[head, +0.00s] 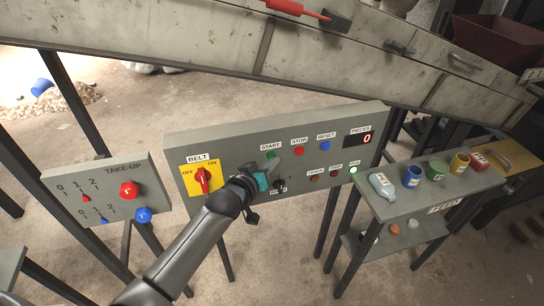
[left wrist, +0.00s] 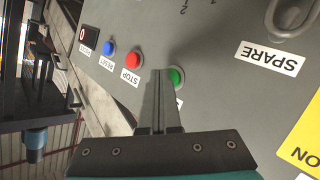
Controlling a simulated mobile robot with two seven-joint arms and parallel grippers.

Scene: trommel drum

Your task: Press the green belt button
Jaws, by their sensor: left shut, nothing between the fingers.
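The green button (head: 271,155) sits under the START label on the grey belt panel (head: 320,180). It also shows in the left wrist view (left wrist: 175,76), partly covered by my fingers. My left gripper (head: 270,164) is shut and empty, with its tips right at the green button in the head view. In the left wrist view the closed fingertips (left wrist: 161,74) overlap the button's left side. I cannot tell whether they touch it. My right gripper is not in view.
Beside the green button are a red STOP button (head: 299,151) and a blue RESET button (head: 326,146). A red BELT switch (head: 203,180) on a yellow plate is to the left. The PIECES display (head: 360,137) reads 0.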

